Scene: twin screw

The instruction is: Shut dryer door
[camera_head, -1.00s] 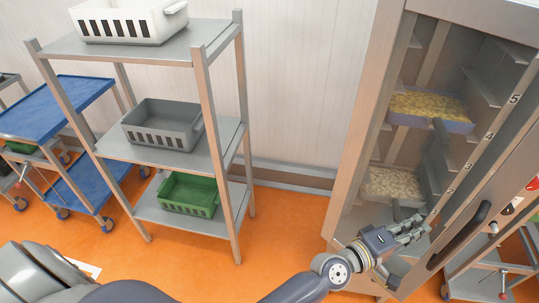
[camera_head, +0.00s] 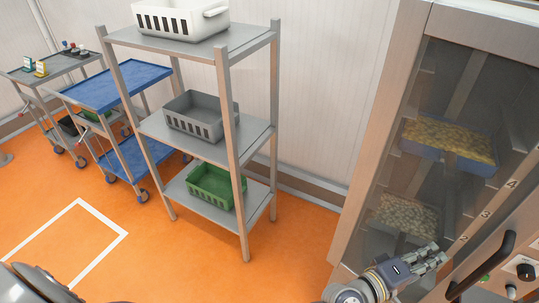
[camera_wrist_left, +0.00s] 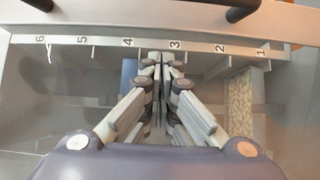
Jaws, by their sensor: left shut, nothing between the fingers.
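The dryer (camera_head: 383,120) is a tall metal cabinet at the right of the head view. My left gripper (camera_head: 435,257) is shut and empty, low in front of the pane beside the numbered strip (camera_head: 485,213). In the left wrist view its fingertips (camera_wrist_left: 162,62) lie over the strip between 3 and 4; contact is unclear. My right gripper is out of view.
A black handle (camera_head: 482,268) and a control panel (camera_head: 520,272) are at the lower right. A metal shelf rack (camera_head: 222,150) with white, grey and green crates stands left of the dryer. Orange floor between rack and dryer is clear.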

